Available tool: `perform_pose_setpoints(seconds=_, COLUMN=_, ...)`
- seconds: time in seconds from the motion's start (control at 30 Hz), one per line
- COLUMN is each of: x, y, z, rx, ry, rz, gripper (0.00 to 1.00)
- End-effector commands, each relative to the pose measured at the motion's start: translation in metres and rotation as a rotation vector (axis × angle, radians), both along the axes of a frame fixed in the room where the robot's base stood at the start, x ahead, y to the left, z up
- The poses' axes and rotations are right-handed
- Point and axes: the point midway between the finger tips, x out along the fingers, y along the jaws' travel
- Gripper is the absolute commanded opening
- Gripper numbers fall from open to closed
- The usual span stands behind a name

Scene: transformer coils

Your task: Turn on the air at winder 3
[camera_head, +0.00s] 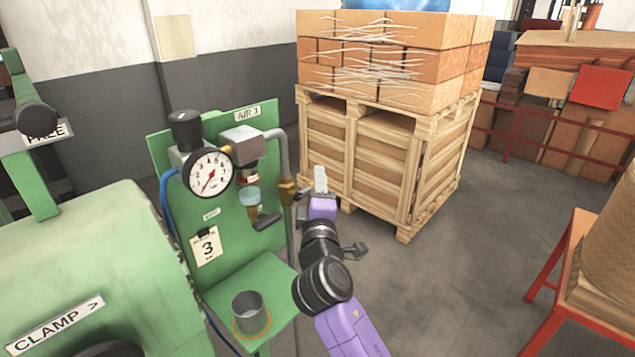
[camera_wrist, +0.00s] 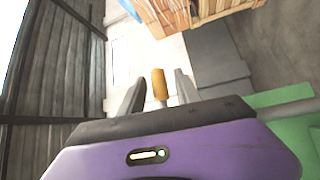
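The green air panel (camera_head: 165,165) stands left of centre in the head view, with an "AIR 3" sign (camera_head: 247,113) on top. A round white gauge (camera_head: 207,174) has its needle pointing to the lower left. A brass valve fitting (camera_head: 287,192) sits on the grey pipe at the panel's right edge. A black lever-like part (camera_head: 267,220) is below the clear bowl (camera_head: 250,196). My gripper (camera_head: 320,180) is just right of the brass fitting. In the wrist view my gripper (camera_wrist: 160,80) is open, with a brass-coloured cylinder (camera_wrist: 159,84) between its fingers and gaps on both sides; contact is not visible.
A card with a "3" (camera_head: 208,246) hangs on the panel. A grey cup (camera_head: 249,312) stands on the green shelf (camera_head: 264,277). A pallet crate (camera_head: 380,160) stacked with boxes is behind. A green machine (camera_head: 90,260) fills the left. Open floor (camera_head: 450,280) lies to the right.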

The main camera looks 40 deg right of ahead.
Motion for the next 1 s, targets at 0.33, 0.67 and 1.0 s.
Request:
perform_pose_setpoints(seconds=0.33, x=0.0015, y=-0.0013, z=0.0004, rx=0.001, ry=-0.001, rz=0.0, gripper=0.28)
perform_pose_setpoints(seconds=0.67, x=0.0015, y=-0.0009, z=0.0001, rx=0.001, ry=-0.001, rz=0.0, gripper=0.0)
perform_pose_setpoints(seconds=1.0, x=0.0014, y=-0.0008, z=-0.0002, rx=0.001, ry=0.001, rz=0.0, gripper=0.0)
